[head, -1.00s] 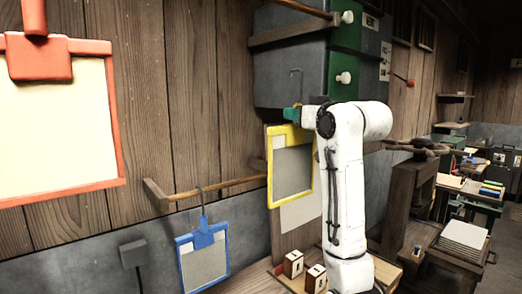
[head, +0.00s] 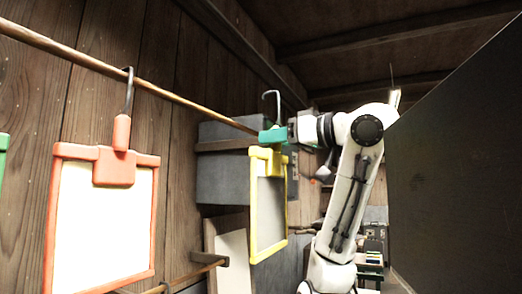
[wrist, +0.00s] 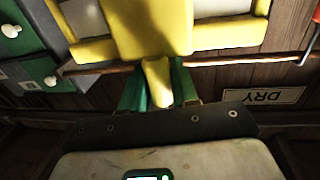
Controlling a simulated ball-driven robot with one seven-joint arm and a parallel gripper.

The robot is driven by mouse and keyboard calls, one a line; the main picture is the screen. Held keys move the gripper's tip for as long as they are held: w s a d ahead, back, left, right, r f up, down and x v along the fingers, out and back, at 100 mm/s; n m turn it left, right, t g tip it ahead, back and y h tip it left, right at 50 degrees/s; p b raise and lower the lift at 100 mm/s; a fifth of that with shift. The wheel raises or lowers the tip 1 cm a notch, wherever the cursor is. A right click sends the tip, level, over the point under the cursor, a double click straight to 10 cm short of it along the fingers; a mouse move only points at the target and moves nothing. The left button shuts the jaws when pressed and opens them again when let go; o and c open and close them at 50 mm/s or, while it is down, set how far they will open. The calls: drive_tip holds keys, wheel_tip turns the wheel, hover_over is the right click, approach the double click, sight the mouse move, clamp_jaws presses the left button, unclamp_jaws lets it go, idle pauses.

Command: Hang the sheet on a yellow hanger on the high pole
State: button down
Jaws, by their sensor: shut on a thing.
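My gripper (head: 272,135) has green fingers shut on the neck of the yellow hanger (head: 252,225). The hanger is upright, with a grey sheet (head: 270,212) in its frame. Its open metal hook (head: 277,98) rises above the fingers, apart from the pole as far as I can see. The high pole (head: 150,82) runs from the upper left to just left of my gripper. In the wrist view the yellow neck (wrist: 157,75) sits between the fingers, and a wooden pole (wrist: 225,62) crosses near it. The depth gap between hook and pole is unclear.
A red-orange hanger (head: 118,168) with a pale sheet hangs on the high pole. A green hanger (head: 3,160) shows at the left edge. A lower pole (head: 190,275) is below. A grey cabinet (head: 222,170) stands behind. A large dark panel (head: 460,170) fills the right side.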

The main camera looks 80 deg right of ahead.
drive_tip(key=w+a+f+p+x, duration=0.1)
drive_tip(key=a+x, duration=0.1)
drive_tip(key=x, duration=1.3)
drive_tip(key=shift+w+f, duration=0.2)
drive_tip(key=shift+w, duration=0.05)
idle(0.9)
idle(0.4)
drive_tip(key=c, duration=0.8)
unclamp_jaws()
